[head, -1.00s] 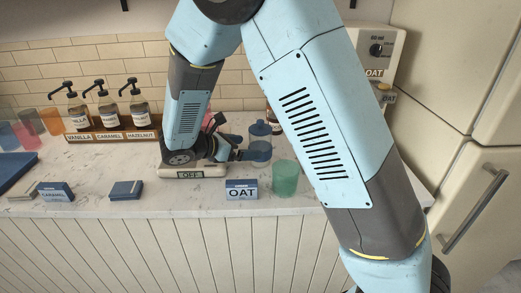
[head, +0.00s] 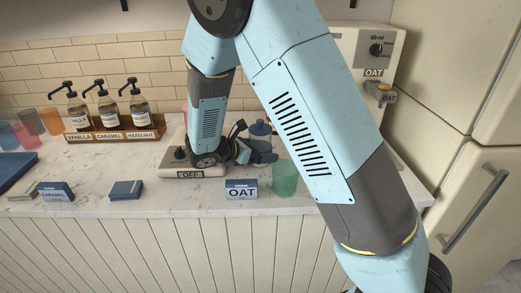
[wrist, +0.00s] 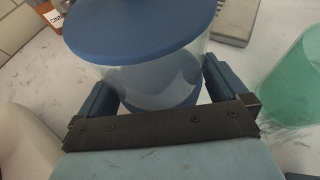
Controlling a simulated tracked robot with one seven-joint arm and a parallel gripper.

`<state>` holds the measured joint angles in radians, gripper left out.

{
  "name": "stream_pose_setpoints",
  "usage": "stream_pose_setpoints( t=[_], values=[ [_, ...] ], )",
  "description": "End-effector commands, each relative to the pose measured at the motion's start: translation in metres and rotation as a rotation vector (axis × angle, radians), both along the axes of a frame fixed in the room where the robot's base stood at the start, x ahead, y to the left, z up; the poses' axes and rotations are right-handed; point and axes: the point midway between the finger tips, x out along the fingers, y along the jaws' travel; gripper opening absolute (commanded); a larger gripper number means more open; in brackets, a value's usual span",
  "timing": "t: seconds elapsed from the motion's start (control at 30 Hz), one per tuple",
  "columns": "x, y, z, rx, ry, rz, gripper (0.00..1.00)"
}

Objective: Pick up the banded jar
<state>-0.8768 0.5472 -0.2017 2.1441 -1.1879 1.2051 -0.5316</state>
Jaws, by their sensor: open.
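The banded jar (head: 260,129) stands upright on the counter, clear-walled with a blue lid and a blue band at its base. In the wrist view the jar (wrist: 150,82) fills the upper middle, its wide lid nearest the camera. My gripper (wrist: 158,78) is open, with one dark blue finger on each side of the jar's lower body. I cannot tell whether either finger touches it. In the head view my gripper (head: 262,156) comes in from the left and covers part of the jar's lower front.
A green cup (head: 285,179) stands close to the jar's right front. An OAT card (head: 241,190) is in front. A device marked OFF (head: 190,174) lies to the left, under my arm. Syrup bottles (head: 108,110) stand at the back left.

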Motion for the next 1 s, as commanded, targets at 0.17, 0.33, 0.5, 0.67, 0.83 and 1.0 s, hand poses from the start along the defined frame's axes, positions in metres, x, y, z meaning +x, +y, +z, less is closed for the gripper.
stream_pose_setpoints(
  t=[0.17,0.33,0.5,0.67,0.83,1.0],
  values=[
    [-0.0001,0.0002,0.0001,0.000,0.000,0.000,0.87],
    [-0.0001,0.0000,0.0000,0.000,0.000,0.000,0.70],
    [-0.0001,0.0000,0.0000,0.000,0.000,0.000,0.54],
    [0.0001,-0.0004,0.0000,0.000,0.000,-0.001,0.39],
    [0.0003,-0.0005,0.0005,0.000,0.000,-0.001,0.26],
    [0.0003,-0.0005,0.0006,0.000,0.000,-0.001,0.26]
  ],
)
